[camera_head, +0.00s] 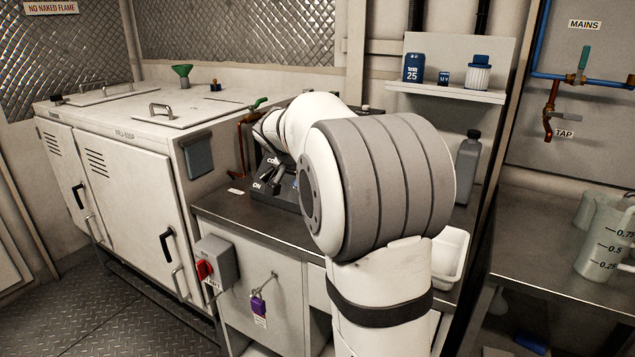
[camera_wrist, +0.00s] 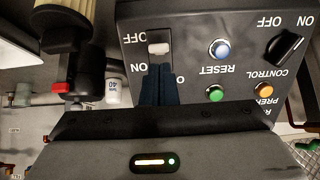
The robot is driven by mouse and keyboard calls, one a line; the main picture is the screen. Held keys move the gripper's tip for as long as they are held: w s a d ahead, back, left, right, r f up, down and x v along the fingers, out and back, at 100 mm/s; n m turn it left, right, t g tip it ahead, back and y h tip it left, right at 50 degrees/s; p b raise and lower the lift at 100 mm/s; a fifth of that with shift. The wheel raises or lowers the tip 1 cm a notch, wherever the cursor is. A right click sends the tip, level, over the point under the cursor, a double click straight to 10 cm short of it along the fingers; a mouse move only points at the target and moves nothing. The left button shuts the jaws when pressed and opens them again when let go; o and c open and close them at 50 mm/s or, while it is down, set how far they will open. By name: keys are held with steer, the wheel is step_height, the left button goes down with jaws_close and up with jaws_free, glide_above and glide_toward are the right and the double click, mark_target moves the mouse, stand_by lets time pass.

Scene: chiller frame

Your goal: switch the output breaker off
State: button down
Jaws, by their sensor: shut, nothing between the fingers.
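The output breaker is most likely the toggle with a pale lever (camera_wrist: 159,48) on the dark control panel (camera_wrist: 200,20) in the wrist view, where the lettering shows upside down. OFF is printed beside the upper part of its slot and ON beside the lower part. The lever sits between these two marks, and I cannot tell surely which end it rests at. My gripper (camera_wrist: 158,72) is shut and empty, its dark fingers just below the lever on the ON side. I cannot tell whether they touch it. The label behind the fingers is mostly hidden. In the head view my arm hides the breaker.
Right of the breaker are a blue RESET button (camera_wrist: 219,48), a green button (camera_wrist: 215,93), an orange button (camera_wrist: 265,89) and the black CONTROL knob (camera_wrist: 286,46). A cylindrical filter-like part (camera_wrist: 62,25) stands close on the left. A white tray (camera_head: 452,250) is on the bench.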

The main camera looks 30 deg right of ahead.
steer(key=s+a+r, duration=0.3)
steer(key=a+r, duration=0.2)
steer(key=a, duration=0.1)
steer(key=shift+s, duration=0.4)
